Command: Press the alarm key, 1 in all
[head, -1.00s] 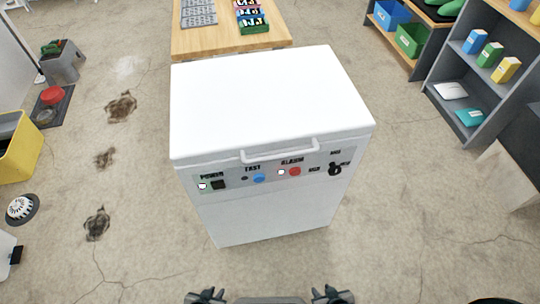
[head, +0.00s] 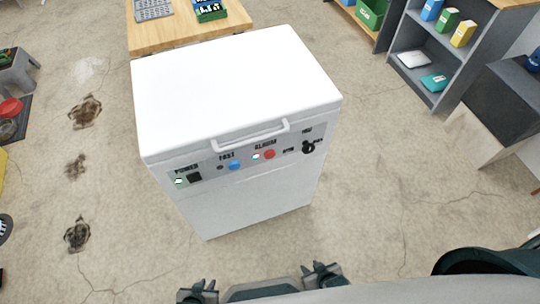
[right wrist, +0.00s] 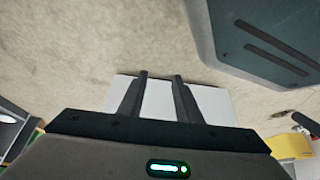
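The white chest unit (head: 235,85) stands ahead of me with a control panel on its front. The alarm key is the red round button (head: 269,154) below the ALARM label, with a small pale lamp with a red rim (head: 255,156) to its left. My left gripper (head: 198,286) is at the bottom of the head view, low in front of the unit, empty, its fingers apart. My right gripper (head: 321,268) is further right, also apart from the panel. In the right wrist view its two fingers (right wrist: 161,76) are apart with nothing between them.
A wooden table (head: 190,37) stands behind the unit. Grey shelves (head: 425,75) stand at the right. Floor beside the unit is clear.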

